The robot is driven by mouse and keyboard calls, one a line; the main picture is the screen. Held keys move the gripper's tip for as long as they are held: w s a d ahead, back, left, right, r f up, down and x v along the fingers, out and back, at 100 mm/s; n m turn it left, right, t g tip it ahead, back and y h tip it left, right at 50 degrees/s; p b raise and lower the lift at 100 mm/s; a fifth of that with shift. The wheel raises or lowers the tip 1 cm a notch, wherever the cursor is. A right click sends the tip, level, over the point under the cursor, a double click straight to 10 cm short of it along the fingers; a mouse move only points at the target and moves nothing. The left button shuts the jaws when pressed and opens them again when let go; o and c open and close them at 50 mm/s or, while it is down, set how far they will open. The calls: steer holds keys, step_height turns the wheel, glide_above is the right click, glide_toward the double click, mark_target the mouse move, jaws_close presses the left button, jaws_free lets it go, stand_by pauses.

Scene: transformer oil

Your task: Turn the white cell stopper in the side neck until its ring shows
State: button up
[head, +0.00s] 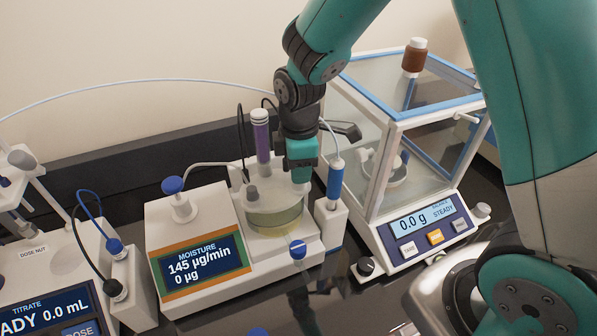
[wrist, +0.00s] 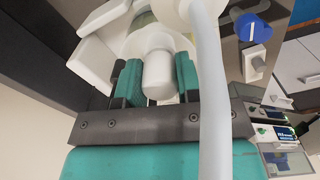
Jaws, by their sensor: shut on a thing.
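The titration cell (head: 272,213) is a clear vessel with yellowish liquid, standing on the white moisture meter. My gripper (head: 300,163) reaches down from above at the right side of the cell's top. In the wrist view the white cell stopper (wrist: 158,74) sits between the two teal fingers of my gripper (wrist: 159,72). The gripper is shut on the stopper, with one finger on either side of it. The head view mostly hides the stopper behind the gripper. I cannot make out a ring on it or the side neck under it.
The moisture meter's display (head: 198,267) reads 145 µg/min and 0 µg. A glass balance (head: 420,150) stands to the right. A pale tube (wrist: 211,90) crosses the wrist view.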

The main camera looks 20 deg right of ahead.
steer(key=shift+c, duration=1)
steer(key=o, duration=1)
steer(key=shift+m, duration=0.3)
steer(key=shift+r, duration=0.1)
step_height(320, 180, up, 17)
steer(key=b, duration=0.4)
steer(key=s+a+f+m+y+b, duration=0.2)
steer(key=s+f, duration=0.3)
steer(key=s, duration=0.5)
steer(key=s+a+f+m+y+b, duration=0.2)
steer(key=s+f+m+b, duration=0.2)
steer(key=s, duration=0.6)
step_height(320, 180, down, 2)
steer(key=shift+a+f+m, duration=0.15)
steer(key=shift+a+m, duration=0.2)
steer(key=shift+m, duration=0.45)
